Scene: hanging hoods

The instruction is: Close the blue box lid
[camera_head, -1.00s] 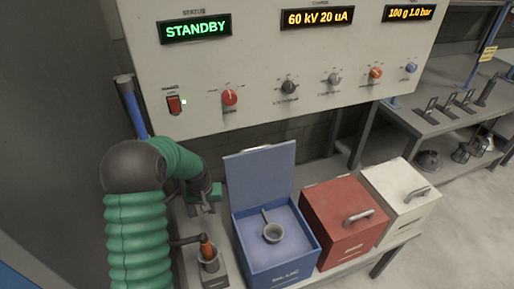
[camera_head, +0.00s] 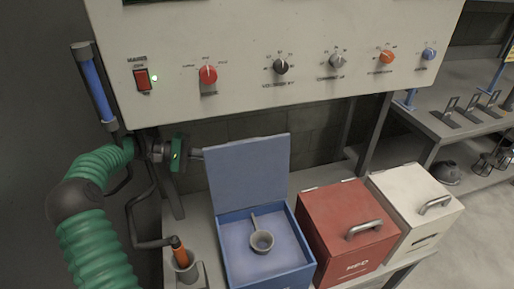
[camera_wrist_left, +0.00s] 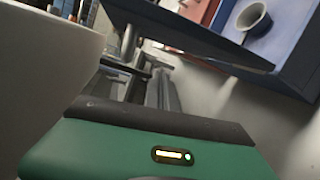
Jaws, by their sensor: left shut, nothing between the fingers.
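The blue box (camera_head: 266,277) stands open on the bench, its lid (camera_head: 248,172) raised nearly upright at the back. The shut fingers show in the left wrist view (camera_wrist_left: 160,88). My right gripper is out of view.
A red box (camera_head: 345,225) and a white box (camera_head: 412,205), both closed, stand right of the blue box. A holder with an orange-handled tool (camera_head: 179,253) stands at its left. A control panel (camera_head: 270,50) overhangs the bench above the lid.

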